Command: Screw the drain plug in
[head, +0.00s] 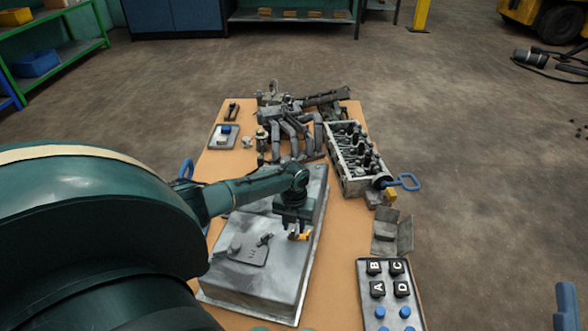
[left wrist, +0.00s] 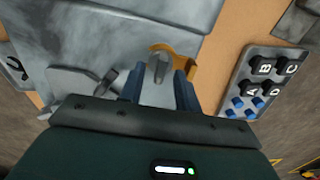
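The grey oil pan (head: 262,288) lies on the bench. My left gripper (head: 297,231) points down over its right part. In the left wrist view the two blue fingers of my left gripper (left wrist: 160,80) stand apart, with a small grey piece (left wrist: 158,66) between their tips. It may be the drain plug; whether the fingers touch it is unclear. An orange curved part (left wrist: 192,64) lies around and beside the grey piece, and its orange also shows in the head view (head: 301,237). The plug's threads and hole are hidden. A blue part at lower right (head: 567,306) may be my right gripper.
A grey plate (head: 246,250) with a dark lever-like piece lies on the pan. A cylinder head (head: 353,160) and manifold pipes (head: 292,135) fill the back. Some bench surface (head: 342,245) right of the pan is bare.

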